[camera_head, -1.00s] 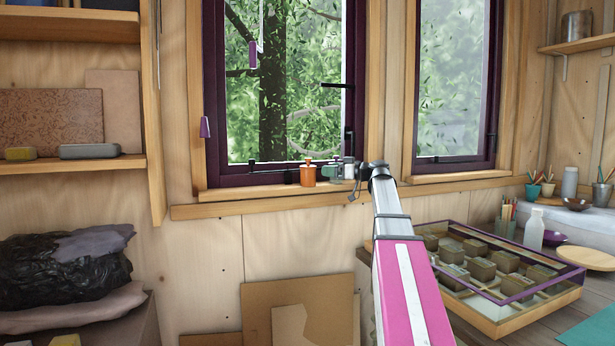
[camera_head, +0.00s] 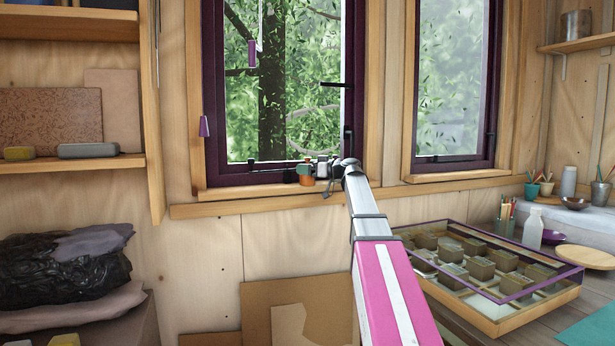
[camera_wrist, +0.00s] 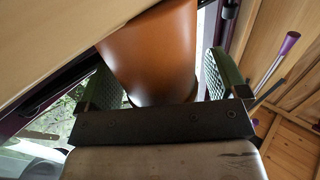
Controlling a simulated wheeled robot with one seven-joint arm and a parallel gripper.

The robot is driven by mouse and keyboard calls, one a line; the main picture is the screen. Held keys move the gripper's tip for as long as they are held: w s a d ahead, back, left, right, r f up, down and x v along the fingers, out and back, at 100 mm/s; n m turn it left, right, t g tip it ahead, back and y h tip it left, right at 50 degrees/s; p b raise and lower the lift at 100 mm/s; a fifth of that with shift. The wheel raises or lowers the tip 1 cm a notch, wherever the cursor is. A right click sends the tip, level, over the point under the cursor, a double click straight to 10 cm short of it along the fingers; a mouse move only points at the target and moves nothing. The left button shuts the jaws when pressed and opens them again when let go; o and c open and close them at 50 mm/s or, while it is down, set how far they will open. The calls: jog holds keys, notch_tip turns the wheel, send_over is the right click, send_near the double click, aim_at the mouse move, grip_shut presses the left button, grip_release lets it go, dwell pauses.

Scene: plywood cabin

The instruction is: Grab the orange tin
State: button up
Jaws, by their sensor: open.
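The orange tin (camera_head: 306,180) stands on the window sill (camera_head: 240,194) in front of the left window. My gripper (camera_head: 306,171) is at the tin, and one finger covers part of it in the head view. In the wrist view the orange tin (camera_wrist: 152,55) fills the upper middle, between the two fingers of my open gripper (camera_wrist: 160,80). The left finger is close to the tin's left side and the right finger is close to its right side. I cannot tell whether either finger touches it. The tin's far end is out of the wrist view.
The dark window frame (camera_head: 270,172) rises just behind the sill. A purple-edged display case (camera_head: 500,318) stands on the workbench at the right. Wooden shelves (camera_head: 75,164) hold blocks and boards at the left. Boards (camera_head: 290,312) lean on the wall below the sill.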

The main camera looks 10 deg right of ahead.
jog(key=c, duration=1)
jog(key=shift+r, duration=0.1)
